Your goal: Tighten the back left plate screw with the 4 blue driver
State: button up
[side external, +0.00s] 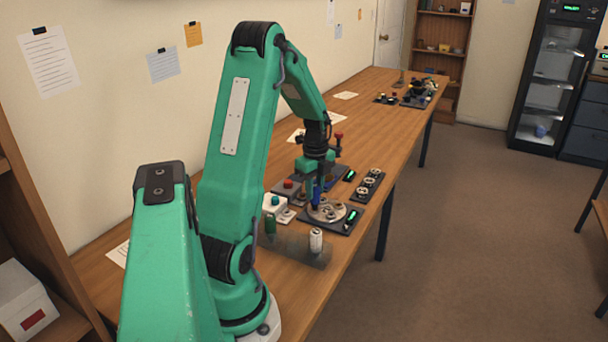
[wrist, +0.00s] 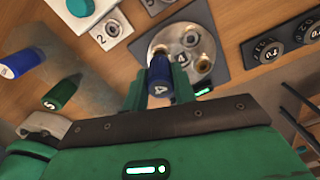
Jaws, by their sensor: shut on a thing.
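My gripper (side external: 316,182) is shut on the blue driver, with a green finger on either side of it; the fingers also show in the wrist view (wrist: 158,92). The blue driver (wrist: 160,78) has a white 4 on its end, and in the side view its blue body (side external: 317,196) points down at the plate. The round metal plate (wrist: 208,50) sits on a dark base, with several brass-coloured screws or holes near its rim. In the side view the plate (side external: 326,213) lies directly below my gripper. The driver hides part of the plate, and I cannot see whether its tip touches a screw.
A green driver (wrist: 63,93) marked 5 and a blue one (wrist: 22,62) stand to the left in the wrist view. A white driver (side external: 316,240) stands near the table's front edge. A white block (wrist: 112,30) marked 2 and black numbered dials (wrist: 265,50) flank the plate.

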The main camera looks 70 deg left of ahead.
jog(key=shift+m, duration=0.9)
jog(key=shift+r, duration=1)
jog(key=shift+r, duration=1.35)
jog(key=shift+w, duration=0.1)
